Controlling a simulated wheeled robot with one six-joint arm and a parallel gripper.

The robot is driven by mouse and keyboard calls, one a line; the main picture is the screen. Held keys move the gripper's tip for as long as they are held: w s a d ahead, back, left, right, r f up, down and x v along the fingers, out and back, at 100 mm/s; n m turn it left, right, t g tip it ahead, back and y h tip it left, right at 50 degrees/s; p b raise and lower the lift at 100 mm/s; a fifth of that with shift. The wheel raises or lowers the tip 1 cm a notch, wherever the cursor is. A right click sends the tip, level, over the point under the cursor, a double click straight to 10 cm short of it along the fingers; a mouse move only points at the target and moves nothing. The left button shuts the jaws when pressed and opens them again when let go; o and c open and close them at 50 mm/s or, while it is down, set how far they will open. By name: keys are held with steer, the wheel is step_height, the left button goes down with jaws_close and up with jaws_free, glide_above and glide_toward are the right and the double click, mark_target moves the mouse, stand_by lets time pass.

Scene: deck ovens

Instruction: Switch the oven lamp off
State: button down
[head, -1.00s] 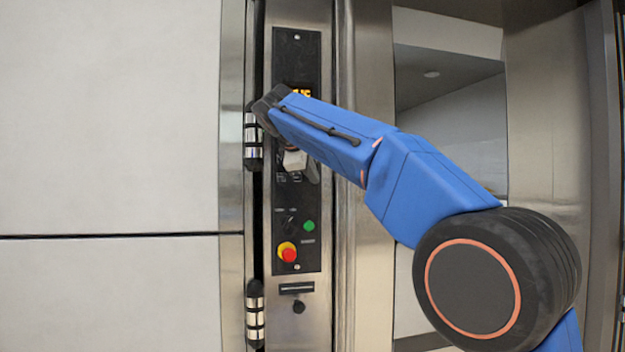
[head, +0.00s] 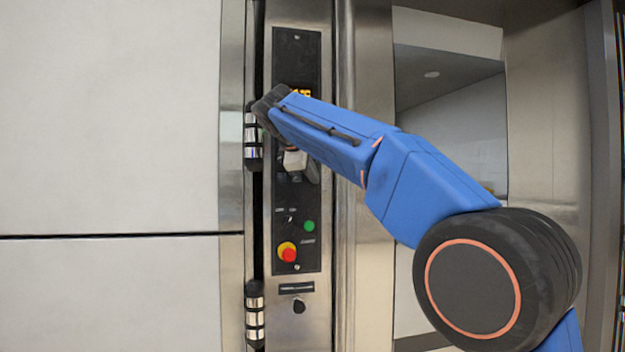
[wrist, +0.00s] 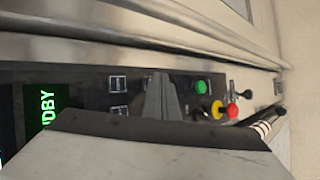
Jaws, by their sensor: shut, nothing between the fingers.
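My gripper (head: 313,172) is in front of the middle of the black control panel (head: 311,262), with my blue arm reaching in from the right. In the wrist view my gripper's fingers (wrist: 164,97) are shut and empty, over the panel beside small square markings. A black rotary switch (head: 289,220) sits below the gripper, left of a green button (head: 309,226). A black knob (head: 299,306) is below a dark label plate on the steel beneath the panel. I cannot tell which control is the lamp switch; labels are too small to read. The lamp itself is not identifiable.
A red stop button on a yellow base (head: 288,252) is low on the panel; it also shows in the wrist view (wrist: 232,110). A lit display (head: 301,93) is partly hidden by my arm. Metal hinges (head: 254,318) stand left of the panel.

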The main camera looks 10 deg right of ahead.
steer(key=shift+w, duration=0.1)
stand_by(0.6)
steer(key=shift+w, duration=0.3)
steer(key=shift+s, duration=0.4)
steer(key=shift+s, duration=0.1)
stand_by(0.3)
steer(key=s, duration=0.6)
stand_by(0.4)
